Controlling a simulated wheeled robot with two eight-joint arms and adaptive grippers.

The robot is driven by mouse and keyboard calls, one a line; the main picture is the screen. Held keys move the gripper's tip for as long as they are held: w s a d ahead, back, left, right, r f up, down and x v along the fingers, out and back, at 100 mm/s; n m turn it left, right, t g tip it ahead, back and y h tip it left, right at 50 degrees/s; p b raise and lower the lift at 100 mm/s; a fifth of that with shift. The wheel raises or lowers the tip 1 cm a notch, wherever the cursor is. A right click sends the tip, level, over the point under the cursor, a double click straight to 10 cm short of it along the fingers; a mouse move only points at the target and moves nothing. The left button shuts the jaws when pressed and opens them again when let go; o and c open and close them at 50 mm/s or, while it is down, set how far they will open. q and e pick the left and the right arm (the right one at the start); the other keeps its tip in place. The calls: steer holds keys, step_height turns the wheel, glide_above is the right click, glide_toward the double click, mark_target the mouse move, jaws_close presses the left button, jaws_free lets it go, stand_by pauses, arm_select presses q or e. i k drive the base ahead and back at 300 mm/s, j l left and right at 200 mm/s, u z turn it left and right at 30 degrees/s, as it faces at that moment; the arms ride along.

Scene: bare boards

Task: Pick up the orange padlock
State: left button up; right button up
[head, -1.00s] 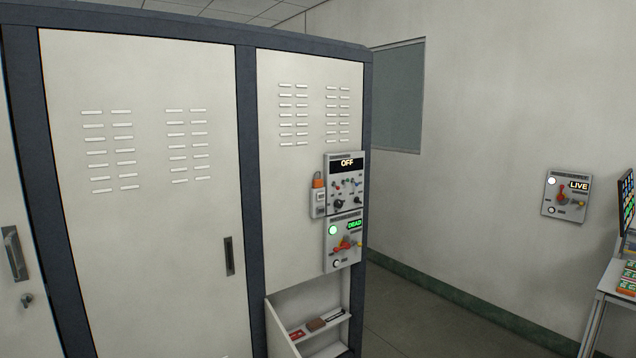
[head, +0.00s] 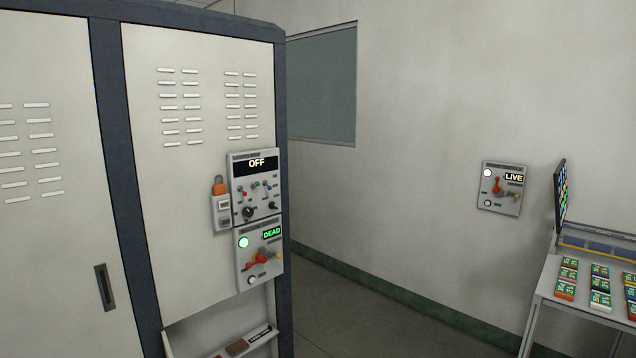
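A small orange object that looks like a padlock (head: 219,187) shows in the head view, at the top of a small light grey box (head: 222,212) on the cabinet's right door. It is small in the picture, and I cannot tell whether it hangs there or sits in the box. Neither of my grippers is in view.
Beside the box are a panel reading OFF (head: 256,187) and a panel reading DEAD (head: 260,254). A low shelf (head: 262,341) holds small items. A LIVE panel (head: 501,188) is on the wall. A table (head: 545,283) with several coloured packets and an upright board (head: 561,203) stands right.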

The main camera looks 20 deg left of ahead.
mark_target(219, 189)
steer(key=i+l+z, duration=0.25)
steer(key=i, duration=0.15)
steer(key=i+z, duration=0.3)
steer(key=i+j+u, duration=0.1)
steer(key=i+u, duration=0.3)
steer(key=i+l+u, duration=0.1)
steer(key=i+u, duration=0.35)
steer(key=i+l+u, duration=0.2)
steer(key=i+u, duration=0.2)
steer(key=i, duration=0.1)
